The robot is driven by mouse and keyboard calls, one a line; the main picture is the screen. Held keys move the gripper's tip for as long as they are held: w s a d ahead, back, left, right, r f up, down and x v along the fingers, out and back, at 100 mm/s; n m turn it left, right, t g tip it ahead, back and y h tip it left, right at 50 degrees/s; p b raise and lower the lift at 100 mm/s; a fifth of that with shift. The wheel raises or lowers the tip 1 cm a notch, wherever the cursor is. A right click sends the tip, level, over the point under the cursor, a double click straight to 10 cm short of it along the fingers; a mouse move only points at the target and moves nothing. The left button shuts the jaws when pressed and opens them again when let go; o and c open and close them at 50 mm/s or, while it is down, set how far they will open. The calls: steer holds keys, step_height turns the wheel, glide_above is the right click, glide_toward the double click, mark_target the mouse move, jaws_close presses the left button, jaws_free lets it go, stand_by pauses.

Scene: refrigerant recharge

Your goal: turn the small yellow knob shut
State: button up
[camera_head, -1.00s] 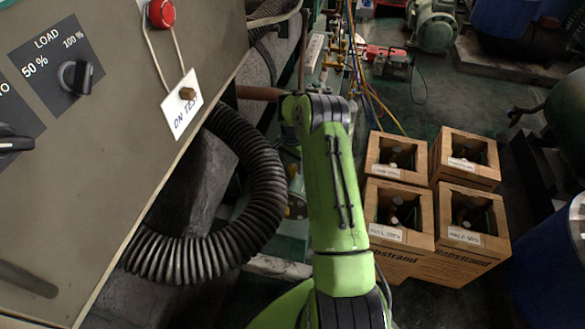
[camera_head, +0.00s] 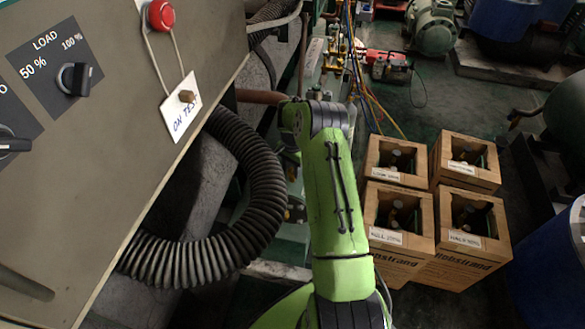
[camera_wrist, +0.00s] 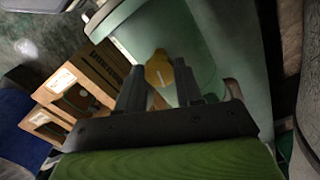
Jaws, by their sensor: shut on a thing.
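The small yellow knob (camera_wrist: 158,68) shows in the wrist view, with a pale line on its face. It sits in front of a green, rounded metal body (camera_wrist: 205,40). My gripper (camera_wrist: 158,82) has one dark finger on each side of the knob and is shut on it. In the head view my green arm reaches down and away from the camera, and neither my gripper nor the knob can be seen there.
A grey panel (camera_head: 110,130) with dials and a red button (camera_head: 161,14) stands at the left. A black corrugated hose (camera_head: 265,190) curves close beside my arm. Wooden crates (camera_head: 388,255) with bottles stand at the right. Thin coloured hoses (camera_head: 357,70) hang behind.

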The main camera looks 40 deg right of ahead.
steer(key=m, duration=0.7)
steer(key=shift+m, duration=0.4)
steer(key=m, duration=0.3)
steer(key=shift+m, duration=2.1)
steer(key=o, duration=1)
steer(key=shift+o, duration=0.2)
steer(key=shift+r, duration=0.1)
